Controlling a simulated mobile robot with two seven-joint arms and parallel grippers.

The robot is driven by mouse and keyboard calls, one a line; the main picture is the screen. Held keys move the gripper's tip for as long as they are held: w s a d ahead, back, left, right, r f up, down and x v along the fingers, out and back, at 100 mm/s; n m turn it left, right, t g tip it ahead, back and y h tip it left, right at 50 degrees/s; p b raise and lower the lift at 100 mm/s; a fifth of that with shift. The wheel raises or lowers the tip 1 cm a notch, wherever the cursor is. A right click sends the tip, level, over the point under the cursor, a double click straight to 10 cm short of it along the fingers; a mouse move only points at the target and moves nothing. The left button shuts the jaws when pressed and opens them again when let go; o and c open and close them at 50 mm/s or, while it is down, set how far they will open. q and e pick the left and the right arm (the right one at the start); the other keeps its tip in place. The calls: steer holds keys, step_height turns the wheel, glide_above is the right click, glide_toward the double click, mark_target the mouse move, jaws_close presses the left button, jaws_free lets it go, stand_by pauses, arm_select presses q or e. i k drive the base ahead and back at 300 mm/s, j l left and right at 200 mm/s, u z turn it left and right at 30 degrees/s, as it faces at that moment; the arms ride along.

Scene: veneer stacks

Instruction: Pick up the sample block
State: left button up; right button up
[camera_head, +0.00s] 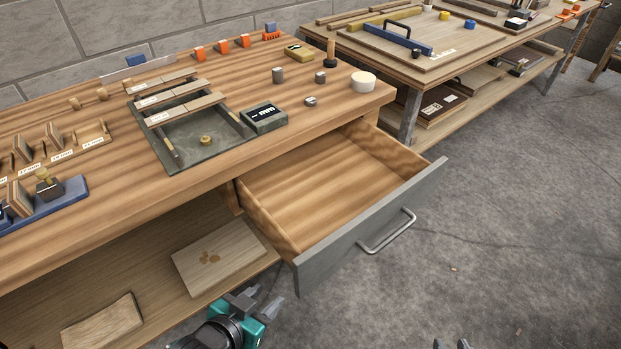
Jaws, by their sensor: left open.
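I cannot tell for certain which thing is the sample block. A small dark block with a yellowish top (48,185) stands on a blue base at the left of the bench, and a yellow-tan block (298,52) lies at the back. My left gripper (262,301) is open and empty, low in front of the bench and below the open drawer. Of my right gripper (451,344), only two separated fingertips show at the bottom edge, over the floor; the rest is cut off.
The empty drawer (330,190) juts out from the wooden bench (345,93). Boards (218,257) lie on the lower shelf.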

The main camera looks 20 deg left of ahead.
mark_target(18, 197)
steer(key=u, duration=2.25)
